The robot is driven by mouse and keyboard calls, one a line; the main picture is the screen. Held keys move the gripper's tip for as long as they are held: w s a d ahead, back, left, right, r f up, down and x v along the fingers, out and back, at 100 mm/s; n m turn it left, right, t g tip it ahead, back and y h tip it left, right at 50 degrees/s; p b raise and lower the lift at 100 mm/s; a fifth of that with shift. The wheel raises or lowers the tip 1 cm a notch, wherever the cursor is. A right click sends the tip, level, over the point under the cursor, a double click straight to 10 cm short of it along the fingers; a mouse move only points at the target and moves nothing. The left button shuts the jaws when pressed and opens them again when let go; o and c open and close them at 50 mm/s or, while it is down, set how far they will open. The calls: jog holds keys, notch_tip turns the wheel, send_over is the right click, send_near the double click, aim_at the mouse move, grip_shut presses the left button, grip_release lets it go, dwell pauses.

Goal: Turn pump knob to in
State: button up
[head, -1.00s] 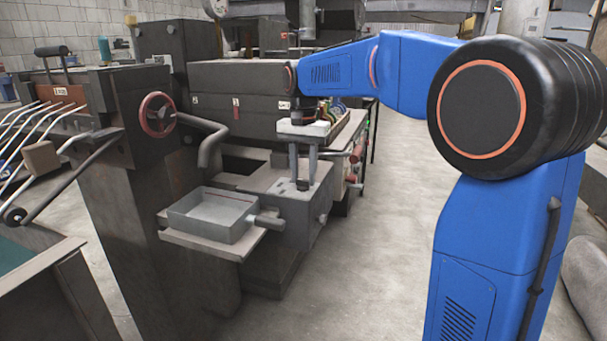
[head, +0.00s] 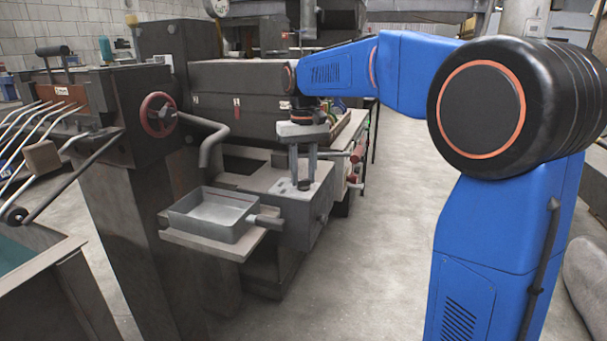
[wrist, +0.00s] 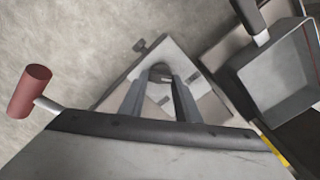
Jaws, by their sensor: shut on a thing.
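The pump block (head: 290,210) is a grey metal box on the machine's side. Its small dark knob (head: 304,185) stands on the top face. In the wrist view the knob (wrist: 160,72) shows as a dark round piece on the block's pale top. My gripper (head: 303,181) points straight down over the block, with its two grey fingers one on each side of the knob. In the wrist view the fingertips (wrist: 161,78) are shut on the knob. The fingers hide part of the knob, and I cannot read any in or out marking.
A grey metal tray (head: 186,217) sits on a ledge left of the block; it also shows in the wrist view (wrist: 276,73). A bent pipe (head: 206,148) and red handwheel (head: 158,115) are left of my gripper. A red handle (wrist: 30,91) sticks out nearby. Open floor lies right.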

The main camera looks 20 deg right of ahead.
jog(key=shift+n, duration=1.1)
jog(key=o, duration=1)
jog(key=shift+o, duration=0.2)
notch_tip(320, 180, up, 17)
jog(key=shift+r, duration=0.2)
